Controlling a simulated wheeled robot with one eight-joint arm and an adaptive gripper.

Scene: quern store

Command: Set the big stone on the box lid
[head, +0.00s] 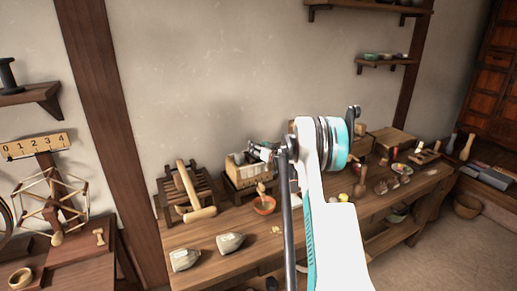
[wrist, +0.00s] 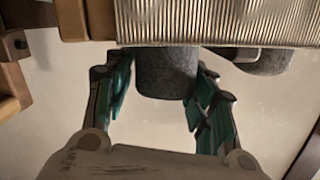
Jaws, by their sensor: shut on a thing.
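In the wrist view, my gripper (wrist: 163,72) has its teal-lined fingers on both sides of a dark grey, speckled, rounded stone (wrist: 165,82) and is shut on it. The stone's upper part in the picture is hidden behind a pale ribbed panel (wrist: 215,22). A second grey stone (wrist: 268,62) shows partly at the right, beyond the fingers. In the head view my white arm covers the middle of the bench, and the held stone cannot be made out. A wooden box with a flat top (head: 391,138) stands right of my arm; I cannot tell whether this is the lid.
Wall shelves (head: 385,63) hang above. Its front left has some bare room.

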